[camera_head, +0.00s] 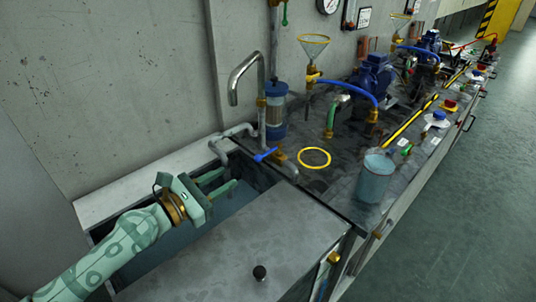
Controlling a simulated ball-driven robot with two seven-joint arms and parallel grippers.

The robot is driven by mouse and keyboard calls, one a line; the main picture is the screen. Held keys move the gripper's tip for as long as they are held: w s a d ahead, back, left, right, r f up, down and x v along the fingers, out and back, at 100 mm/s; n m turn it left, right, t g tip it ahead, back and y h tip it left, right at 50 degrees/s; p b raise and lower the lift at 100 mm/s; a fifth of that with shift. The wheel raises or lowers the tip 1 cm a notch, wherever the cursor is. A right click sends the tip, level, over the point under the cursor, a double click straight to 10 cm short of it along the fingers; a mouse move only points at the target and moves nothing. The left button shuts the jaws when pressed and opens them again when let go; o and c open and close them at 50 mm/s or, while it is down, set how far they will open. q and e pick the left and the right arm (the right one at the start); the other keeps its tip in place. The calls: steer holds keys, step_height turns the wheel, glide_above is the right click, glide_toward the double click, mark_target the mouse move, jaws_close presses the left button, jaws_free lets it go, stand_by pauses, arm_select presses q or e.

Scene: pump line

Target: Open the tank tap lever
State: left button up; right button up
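The blue tap lever (266,154) sits on pipework at the back right corner of the open tank (125,183). My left gripper (229,179) is pale green and reaches in from the left over the tank opening. Its fingers are apart with nothing between them, and they point right, towards the lever. A gap separates the fingertips from the lever, which stands a little further back. My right gripper is not in view.
A curved metal spout (236,82) rises behind the lever. A yellow ring (314,157) and a translucent bucket (374,180) are to the right. Pumps and hoses line the bench beyond.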

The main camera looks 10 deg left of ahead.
mark_target(262, 156)
arm_select(q)
steer(key=b+x, duration=0.1)
steer(key=x, duration=1.3)
steer(key=shift+w+d, duration=0.2)
steer(key=shift+w, duration=0.15)
steer(key=shift+r, duration=0.1)
jaws_close()
